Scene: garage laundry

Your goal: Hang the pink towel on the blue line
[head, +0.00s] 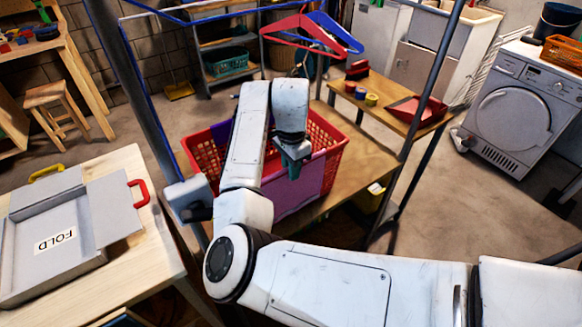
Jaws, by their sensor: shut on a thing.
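A pink-mauve towel (302,188) hangs down over the near side of the red basket (329,138). My gripper (294,172) points down at the towel's upper part and is shut on it; my wrist hides the exact grip. The blue line (215,17) runs along the top of the metal rack at the upper left, above and behind my gripper. A blue strand (153,100) also runs down the rack's left side.
A purple cloth (222,132) lies in the basket, on a wooden table. Red and blue hangers (303,24) hang behind. Rack posts (425,100) stand left and right of my arm. A folding board (60,245) covers the left table. A washer (515,110) stands right.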

